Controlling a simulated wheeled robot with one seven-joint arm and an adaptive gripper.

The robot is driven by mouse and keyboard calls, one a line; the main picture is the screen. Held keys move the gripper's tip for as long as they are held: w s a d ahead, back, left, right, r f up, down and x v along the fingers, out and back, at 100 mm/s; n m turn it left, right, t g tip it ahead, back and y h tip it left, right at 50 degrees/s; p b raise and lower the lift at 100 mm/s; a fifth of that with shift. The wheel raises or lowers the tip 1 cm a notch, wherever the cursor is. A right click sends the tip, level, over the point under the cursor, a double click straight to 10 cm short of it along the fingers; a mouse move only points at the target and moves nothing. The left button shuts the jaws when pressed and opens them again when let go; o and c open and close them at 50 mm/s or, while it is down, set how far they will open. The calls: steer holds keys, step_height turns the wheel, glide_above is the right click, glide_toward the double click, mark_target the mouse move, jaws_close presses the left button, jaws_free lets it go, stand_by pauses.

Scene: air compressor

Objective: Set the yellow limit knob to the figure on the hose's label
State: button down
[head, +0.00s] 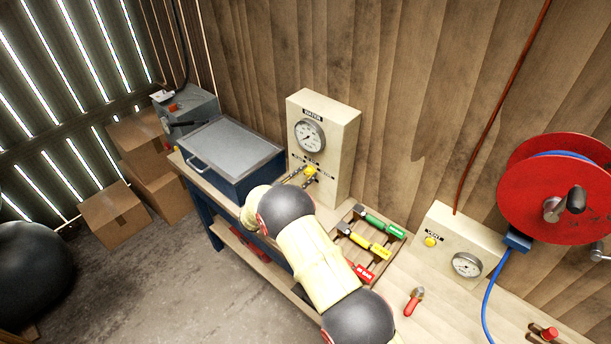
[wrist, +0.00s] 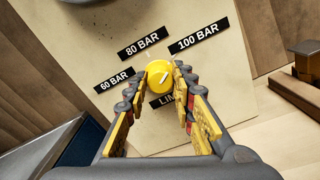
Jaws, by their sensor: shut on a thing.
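The yellow limit knob (wrist: 158,78) sits on the cream gauge panel (head: 341,133); it also shows in the head view (head: 311,171). My gripper (wrist: 161,84) is shut on the knob, one finger on each side. In the wrist view, labels 60 BAR (wrist: 114,80), 80 BAR (wrist: 142,43) and 100 BAR (wrist: 198,35) arc around it. A pale line on the knob appears to point up and right, between 80 BAR and 100 BAR, nearer 100 BAR. The LIMIT label is partly hidden below the knob. The blue hose (head: 488,300) hangs from the red reel; I cannot read a label on it.
A wooden tray (head: 345,215) holds green, yellow and red labelled handles. A blue toolbox (head: 238,155) stands left of the panel. A second cream box (head: 456,243) with a yellow knob and gauge is at right. A red-handled tool (head: 413,302) lies on the bench.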

steer(key=shift+n, duration=0.3)
steer(key=n+b, duration=0.1)
steer(key=n, duration=0.3)
steer(key=shift+n+b, duration=0.35)
steer(key=shift+n, duration=0.05)
steer(key=n, duration=0.6)
steer(key=shift+w+a+r, duration=0.1)
steer(key=n, duration=0.6)
steer(key=shift+n+p, duration=0.3)
steer(key=shift+p, duration=0.1)
steer(key=n+p, duration=0.1)
steer(key=n, duration=0.5)
steer(key=shift+a, duration=0.1)
steer(key=c, duration=1.5)
jaws_free()
steer(key=shift+w+a+r, duration=0.1)
steer(key=shift+w+r, duration=0.05)
steer(key=shift+f, duration=0.2)
